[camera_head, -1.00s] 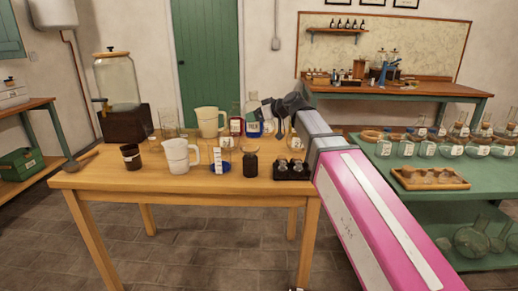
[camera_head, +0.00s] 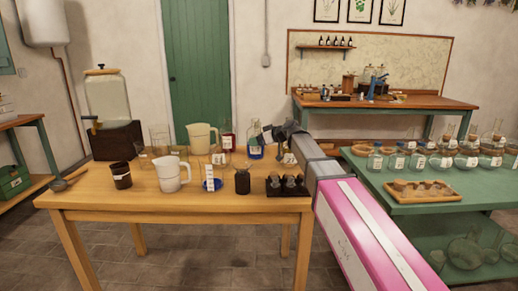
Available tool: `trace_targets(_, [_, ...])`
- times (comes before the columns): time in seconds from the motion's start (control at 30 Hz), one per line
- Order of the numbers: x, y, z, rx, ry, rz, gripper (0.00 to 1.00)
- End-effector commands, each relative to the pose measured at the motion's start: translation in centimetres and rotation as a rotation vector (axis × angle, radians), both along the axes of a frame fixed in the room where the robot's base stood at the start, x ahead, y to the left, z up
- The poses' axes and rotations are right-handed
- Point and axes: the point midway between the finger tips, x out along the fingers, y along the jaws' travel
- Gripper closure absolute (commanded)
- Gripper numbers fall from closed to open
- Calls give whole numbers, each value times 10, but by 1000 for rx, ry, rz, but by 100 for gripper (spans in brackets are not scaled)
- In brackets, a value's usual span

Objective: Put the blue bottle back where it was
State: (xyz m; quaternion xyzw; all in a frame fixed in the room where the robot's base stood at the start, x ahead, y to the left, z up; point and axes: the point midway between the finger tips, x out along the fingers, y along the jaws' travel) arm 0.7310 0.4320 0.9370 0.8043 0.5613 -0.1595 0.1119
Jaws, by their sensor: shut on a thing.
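The blue bottle (camera_head: 255,151), clear glass with blue liquid low in it and a pale label, is upright at the back right of the wooden table (camera_head: 110,205). My gripper (camera_head: 268,134) reaches in from the right and is shut at the bottle's upper part, which the dark fingers partly hide. I cannot tell whether the bottle's base touches the tabletop. A bottle with red liquid (camera_head: 227,138) stands just to its left.
Close by stand a cream pitcher (camera_head: 200,138), a white jug (camera_head: 171,175), a dark jar (camera_head: 242,182) and a black rack (camera_head: 287,187). A glass dispenser (camera_head: 108,100) stands back left. The green table (camera_head: 420,195) at right holds several flasks.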

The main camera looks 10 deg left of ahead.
Motion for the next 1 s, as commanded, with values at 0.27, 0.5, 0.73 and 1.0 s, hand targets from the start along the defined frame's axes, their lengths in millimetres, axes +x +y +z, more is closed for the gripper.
trace_targets(0.27, [-1,0,-29,2,2,-1,65])
trace_targets(0.5, [0,0,-37,2,0,-1,65])
trace_targets(0.73, [0,0,-40,2,1,-2,65])
trace_targets(1.0, [-1,0,-40,0,1,0,0])
